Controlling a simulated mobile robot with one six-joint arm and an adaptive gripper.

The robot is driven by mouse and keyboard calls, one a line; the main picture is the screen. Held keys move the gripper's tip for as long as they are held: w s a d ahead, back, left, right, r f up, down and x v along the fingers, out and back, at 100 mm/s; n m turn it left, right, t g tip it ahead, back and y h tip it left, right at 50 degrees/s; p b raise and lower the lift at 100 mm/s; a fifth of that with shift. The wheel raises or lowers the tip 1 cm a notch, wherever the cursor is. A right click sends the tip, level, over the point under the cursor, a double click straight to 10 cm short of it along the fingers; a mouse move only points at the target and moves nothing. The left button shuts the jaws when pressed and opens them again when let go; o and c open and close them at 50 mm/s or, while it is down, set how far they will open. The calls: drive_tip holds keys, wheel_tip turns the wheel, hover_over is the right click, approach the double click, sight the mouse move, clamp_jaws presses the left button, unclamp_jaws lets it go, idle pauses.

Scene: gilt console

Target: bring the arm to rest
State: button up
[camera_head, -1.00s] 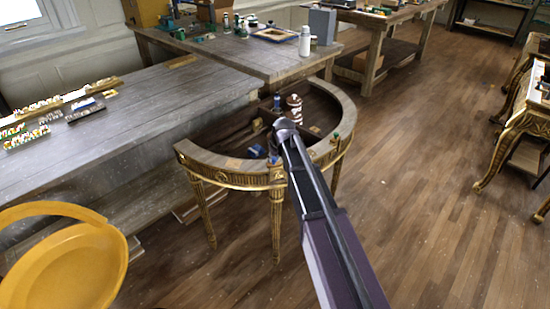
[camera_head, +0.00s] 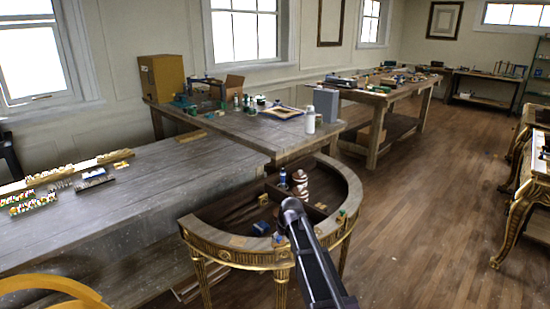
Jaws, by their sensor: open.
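My arm reaches up from the bottom of the head view, over the front rim of the half-round gilt console (camera_head: 235,255). My gripper (camera_head: 284,221) is at the arm's far end, small, dark and partly hidden by the wrist. It is open, and I see nothing held in it. Inside the console's dark, divided top stand a brown-and-white banded piece (camera_head: 300,186) and a small blue bottle (camera_head: 282,180). A small blue item (camera_head: 261,228) lies by the front rim, left of my gripper.
A long grey wooden bench (camera_head: 120,215) runs along the left, with trays of small pieces. A yellow round object (camera_head: 50,283) is at lower left. Open floor (camera_head: 430,210) lies right.

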drive_tip(key=s+d+r+m+g+p, duration=0.1)
drive_tip(key=s+d, duration=0.3)
drive_tip(key=s, duration=0.5)
drive_tip(key=s+d+r+m+g+h+p, duration=0.1)
drive_tip(key=s+d+r+m+p, duration=0.1)
drive_tip(key=s+d, duration=0.3)
drive_tip(key=s+d+r+m+g+p, duration=0.1)
drive_tip(key=s+d, duration=0.4)
drive_tip(key=s, duration=0.8)
drive_tip(key=shift+r+g+h+p, duration=0.3)
drive_tip(key=shift+g+p, duration=0.2)
drive_tip(key=shift+p, duration=0.3)
drive_tip(key=shift+a, duration=0.15)
